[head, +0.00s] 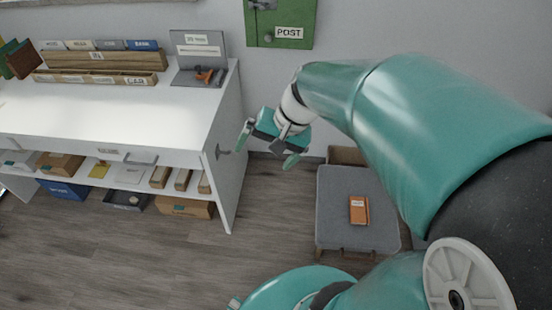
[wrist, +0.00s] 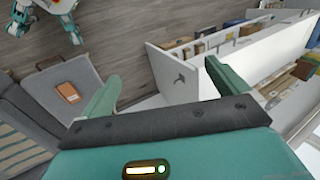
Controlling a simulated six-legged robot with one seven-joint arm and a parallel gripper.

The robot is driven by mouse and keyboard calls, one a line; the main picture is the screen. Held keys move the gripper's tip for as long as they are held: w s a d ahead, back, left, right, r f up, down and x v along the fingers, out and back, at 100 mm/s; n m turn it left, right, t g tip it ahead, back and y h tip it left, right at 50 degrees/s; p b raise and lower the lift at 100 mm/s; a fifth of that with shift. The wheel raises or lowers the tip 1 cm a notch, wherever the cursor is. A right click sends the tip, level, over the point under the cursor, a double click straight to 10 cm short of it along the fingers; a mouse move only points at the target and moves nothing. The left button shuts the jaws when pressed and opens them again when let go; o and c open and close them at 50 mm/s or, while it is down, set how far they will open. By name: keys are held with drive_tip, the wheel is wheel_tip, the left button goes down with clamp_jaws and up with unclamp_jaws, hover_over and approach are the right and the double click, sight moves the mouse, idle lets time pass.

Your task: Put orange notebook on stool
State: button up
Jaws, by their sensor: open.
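In the wrist view the notebook (wrist: 68,92) lies on the stool (wrist: 40,85) at the left. My gripper (head: 268,150) is in the air between the desk and the stool, to the left of the notebook and apart from it. In the wrist view its two green fingers (wrist: 160,85) are spread wide with nothing between them.
The white shelf desk (head: 228,160) stands at the left, with folders and a grey stand (head: 200,60) on top and boxes (head: 185,207) on its lower shelf. A green POST box (head: 280,20) hangs on the wall. Wooden floor (head: 270,215) is clear between desk and stool.

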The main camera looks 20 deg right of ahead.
drive_tip(key=s+a+r+n+t+h, duration=0.1)
drive_tip(key=s+r+n+t+h, duration=0.2)
drive_tip(key=s+r+n, duration=0.3)
drive_tip(key=s+r+h, duration=0.1)
drive_tip(key=s, duration=0.2)
drive_tip(key=shift+a, duration=0.25)
